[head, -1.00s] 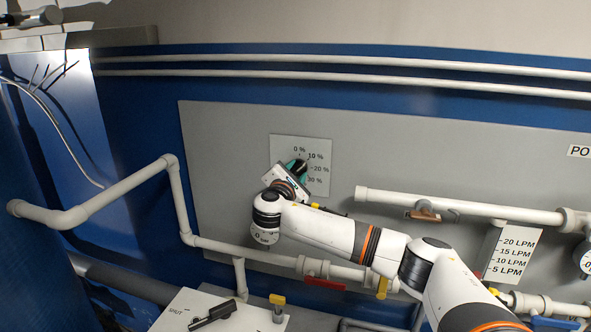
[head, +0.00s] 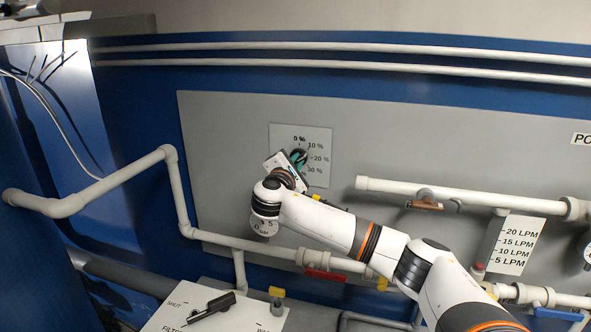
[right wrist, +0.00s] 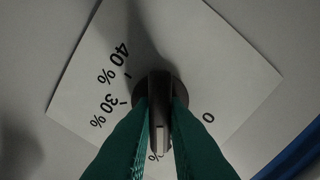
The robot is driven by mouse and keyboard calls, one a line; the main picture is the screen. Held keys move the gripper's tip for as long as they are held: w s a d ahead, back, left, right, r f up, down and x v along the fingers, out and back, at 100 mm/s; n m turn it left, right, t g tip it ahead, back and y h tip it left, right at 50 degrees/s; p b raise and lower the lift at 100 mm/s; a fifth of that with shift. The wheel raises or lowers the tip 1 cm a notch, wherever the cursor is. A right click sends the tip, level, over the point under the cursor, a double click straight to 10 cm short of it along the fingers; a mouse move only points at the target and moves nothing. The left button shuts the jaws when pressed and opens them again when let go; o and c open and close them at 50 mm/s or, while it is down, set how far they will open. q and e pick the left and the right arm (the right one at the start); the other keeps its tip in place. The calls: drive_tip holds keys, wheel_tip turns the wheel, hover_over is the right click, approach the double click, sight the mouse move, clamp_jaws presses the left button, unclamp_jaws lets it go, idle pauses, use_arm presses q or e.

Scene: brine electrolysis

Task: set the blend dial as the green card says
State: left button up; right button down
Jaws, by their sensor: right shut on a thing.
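The blend dial is a dark knob (right wrist: 155,95) on a white scale plate (head: 321,138) on the grey wall panel. In the head view the plate reads 0 %, 10 %, 20 % and 30 %; in the right wrist view 40 % and 30 % show, with another mark partly covered. My right gripper (head: 298,160) is shut on the knob, its teal fingers on either side of it. A pale strip on the knob shows between the fingers, but I cannot tell which mark the dial points to. The green card and my left gripper are not in view.
White pipes (head: 460,197) run across the panel right of and below the dial, with a red-handled valve (head: 325,275) below. A flow scale (head: 516,245) stands at the right. A white box top (head: 245,313) with a black lever and yellow knob lies below. The panel left of the dial is clear.

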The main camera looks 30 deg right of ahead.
drive_tip(key=shift+w+a+f+m+b, duration=0.1)
drive_tip(key=shift+f+m+b, duration=0.05)
drive_tip(key=shift+m+b, duration=3.7)
drive_tip(key=shift+f+m+b, duration=0.15)
drive_tip(key=shift+m+b, duration=3)
drive_tip(key=shift+m, duration=1.35)
drive_tip(key=shift+w+a+f+m+b, duration=0.1)
drive_tip(key=shift+f+m+b, duration=0.05)
drive_tip(key=shift+m+b, duration=3.7)
drive_tip(key=shift+m+p, duration=0.3)
drive_tip(key=shift+m, duration=0.2)
drive_tip(key=c, duration=1.4)
unclamp_jaws()
drive_tip(key=shift+r, duration=0.1)
drive_tip(key=shift+c, duration=0.2)
drive_tip(key=shift+s, duration=0.1)
